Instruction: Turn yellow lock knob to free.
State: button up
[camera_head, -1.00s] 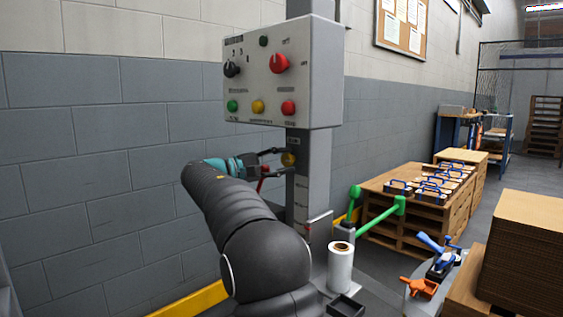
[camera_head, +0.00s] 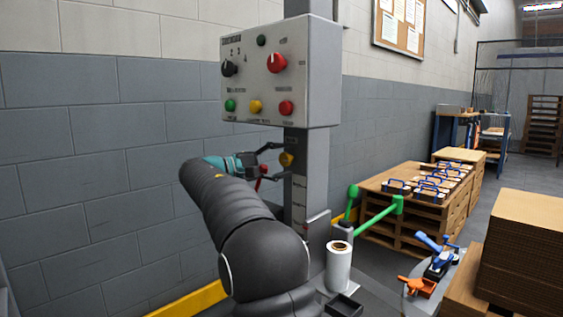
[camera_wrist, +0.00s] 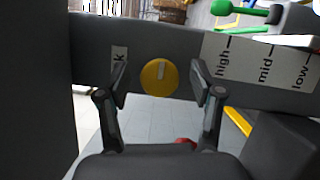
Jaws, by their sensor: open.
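The yellow lock knob (camera_wrist: 158,78) is a round knob with a pale pointer bar on the grey column. In the wrist view it lies between the two fingertips of my gripper (camera_wrist: 161,88), with a gap on each side. The fingers are open and do not touch it. A label beside the knob is partly hidden by the left finger; only a letter "k" shows.
A control box (camera_head: 262,90) with knobs and buttons is above. A red-tipped part (camera_head: 263,170) is near my gripper. A scale marked high, mid and low (camera_wrist: 265,65) is right of the knob in the wrist view. Green handles (camera_head: 380,215) and a white roll (camera_head: 339,265) stand at right.

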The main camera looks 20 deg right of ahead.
jog(key=a, duration=1.2)
jog(key=shift+w+f, duration=0.25)
jog(key=shift+f, duration=0.2)
